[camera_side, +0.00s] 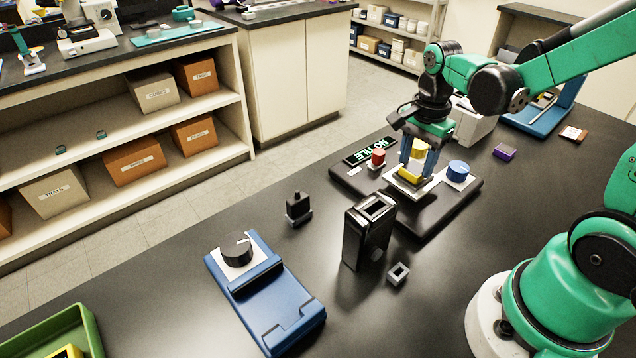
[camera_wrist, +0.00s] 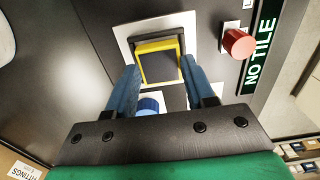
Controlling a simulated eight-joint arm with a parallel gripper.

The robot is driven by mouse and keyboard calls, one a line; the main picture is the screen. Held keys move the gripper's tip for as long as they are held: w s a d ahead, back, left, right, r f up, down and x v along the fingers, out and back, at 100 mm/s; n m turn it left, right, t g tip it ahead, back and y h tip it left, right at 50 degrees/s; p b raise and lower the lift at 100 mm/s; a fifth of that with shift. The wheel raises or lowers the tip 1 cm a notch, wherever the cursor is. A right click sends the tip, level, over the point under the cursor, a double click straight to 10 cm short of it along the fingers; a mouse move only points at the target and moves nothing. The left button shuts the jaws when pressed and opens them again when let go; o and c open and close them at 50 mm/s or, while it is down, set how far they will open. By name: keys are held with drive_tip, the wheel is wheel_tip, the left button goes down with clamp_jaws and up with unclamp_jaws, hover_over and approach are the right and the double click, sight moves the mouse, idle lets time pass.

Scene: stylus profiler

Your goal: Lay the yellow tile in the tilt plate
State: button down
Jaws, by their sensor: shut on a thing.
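In the wrist view, a yellow-edged square tile (camera_wrist: 158,46) with a dark grey face sits between the two blue fingers of my gripper (camera_wrist: 158,68). My gripper (camera_side: 412,174) is shut on it, low over a pale square plate (camera_side: 426,188), likely the tilt plate. The plate's pale border also shows around the tile in the wrist view (camera_wrist: 127,31). The tile shows yellow between the fingers in the side view (camera_side: 410,171). I cannot tell whether it touches the plate, as the fingers hide part of the contact.
The dark base holds a red knob (camera_side: 378,157), a blue knob (camera_side: 458,170) and a lit "NO TILE" sign (camera_side: 371,152). A black upright holder (camera_side: 367,232) and blue device (camera_side: 268,295) stand nearer. A green tray (camera_side: 86,332) is at lower left. A purple block (camera_side: 504,152) lies right.

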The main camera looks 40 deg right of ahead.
sight(415, 168)
drive_tip(key=shift+f, duration=0.25)
drive_tip(key=shift+c, duration=1.1)
unclamp_jaws()
drive_tip(key=shift+c, duration=0.4)
drive_tip(key=shift+r, duration=3.5)
drive_tip(key=shift+r, duration=0.1)
